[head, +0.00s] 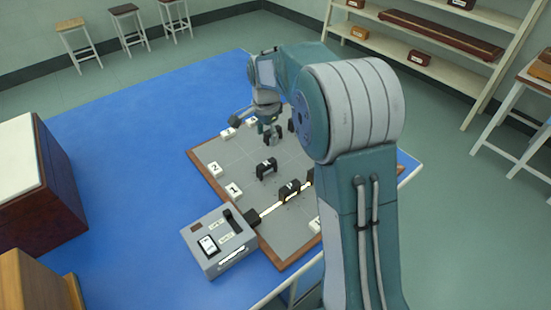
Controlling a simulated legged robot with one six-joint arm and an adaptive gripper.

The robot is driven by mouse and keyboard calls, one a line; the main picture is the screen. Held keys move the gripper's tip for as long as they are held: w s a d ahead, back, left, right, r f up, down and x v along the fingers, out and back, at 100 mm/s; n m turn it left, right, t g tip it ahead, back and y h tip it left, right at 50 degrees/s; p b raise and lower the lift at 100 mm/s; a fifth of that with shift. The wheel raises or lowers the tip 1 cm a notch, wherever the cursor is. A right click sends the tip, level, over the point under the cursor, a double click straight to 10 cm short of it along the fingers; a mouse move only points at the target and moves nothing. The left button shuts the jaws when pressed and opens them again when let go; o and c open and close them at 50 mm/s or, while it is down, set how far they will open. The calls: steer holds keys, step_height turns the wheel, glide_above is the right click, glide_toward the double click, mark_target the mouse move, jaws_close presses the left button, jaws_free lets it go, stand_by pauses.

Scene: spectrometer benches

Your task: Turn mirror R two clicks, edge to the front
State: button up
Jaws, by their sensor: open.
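My gripper (273,137) hangs open over the far part of a grey board (220,153) with a wooden rim. A small black arch-shaped holder (266,168) stands on the board, nearer than my gripper and apart from it. Another black holder (290,190) stands nearer and to the right, in line with a white beam or bar. I cannot read the letters on the holders, so I cannot tell which is mirror R. Something dark beside my gripper is partly hidden by it. My arm hides the board's right part.
A grey instrument box (218,241) with a switch and display stands at the board's near left. White number blocks, 2 (214,169) and 1 (233,190), line the left side. The blue bench top (120,150) is clear to the left.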

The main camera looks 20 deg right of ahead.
mark_target(266, 163)
steer(key=f, duration=1.1)
steer(key=shift+w, duration=0.2)
steer(key=shift+a+f, duration=0.15)
steer(key=shift+f, duration=0.15)
steer(key=shift+a, duration=0.1)
jaws_close()
